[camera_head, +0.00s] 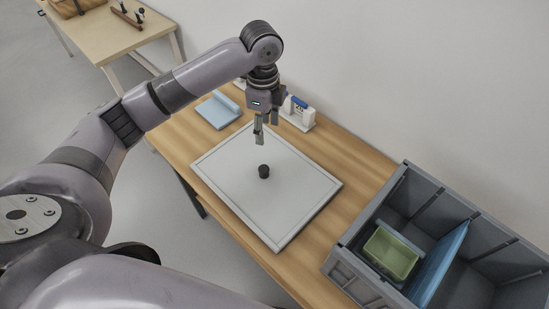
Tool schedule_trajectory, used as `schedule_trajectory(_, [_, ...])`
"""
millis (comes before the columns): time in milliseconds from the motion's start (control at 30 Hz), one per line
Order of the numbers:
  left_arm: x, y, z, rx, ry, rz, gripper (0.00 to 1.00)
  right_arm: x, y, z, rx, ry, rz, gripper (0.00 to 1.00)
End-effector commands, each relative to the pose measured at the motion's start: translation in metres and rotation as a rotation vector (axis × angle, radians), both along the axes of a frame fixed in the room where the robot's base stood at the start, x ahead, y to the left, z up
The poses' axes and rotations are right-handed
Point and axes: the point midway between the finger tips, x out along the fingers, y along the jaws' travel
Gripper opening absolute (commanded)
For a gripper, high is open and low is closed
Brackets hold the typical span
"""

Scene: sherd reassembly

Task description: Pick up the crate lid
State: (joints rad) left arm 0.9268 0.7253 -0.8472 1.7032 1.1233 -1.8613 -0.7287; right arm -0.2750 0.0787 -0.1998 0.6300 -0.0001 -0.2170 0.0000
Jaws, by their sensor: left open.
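The crate lid (240,203) is a flat light-grey rectangle with a raised rim, lying on the wooden table. A short black knob (264,171) stands near its middle. My left gripper (262,137) points down above the far part of the lid, a little beyond the knob. It is open, and I see nothing between its fingers. It looks apart from the knob. My right gripper is not in view.
An open grey crate (341,265) at the right holds a green tray (389,254) and a blue panel (441,262). A blue folded item (217,111) and small white containers (297,112) sit at the table's back. Another table (95,40) stands at far left.

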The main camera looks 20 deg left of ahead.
Motion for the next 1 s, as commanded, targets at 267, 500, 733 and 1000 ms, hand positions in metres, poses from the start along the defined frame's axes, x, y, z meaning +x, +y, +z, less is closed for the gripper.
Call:
schedule_trajectory(267, [-0.001, 0.003, -0.035, 0.003, 0.008, -0.001, 0.51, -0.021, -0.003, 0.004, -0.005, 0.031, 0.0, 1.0])
schedule_trajectory(500, [-0.002, 0.002, -0.087, 0.001, 0.006, -0.001, 0.51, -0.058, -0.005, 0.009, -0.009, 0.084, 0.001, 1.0])
schedule_trajectory(733, [-0.001, 0.002, -0.116, 0.002, 0.003, 0.0, 0.51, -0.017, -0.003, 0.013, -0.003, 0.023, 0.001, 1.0])
schedule_trajectory(1000, [-0.006, 0.0, -0.142, 0.002, 0.006, -0.001, 0.51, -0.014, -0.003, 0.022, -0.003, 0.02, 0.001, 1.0])
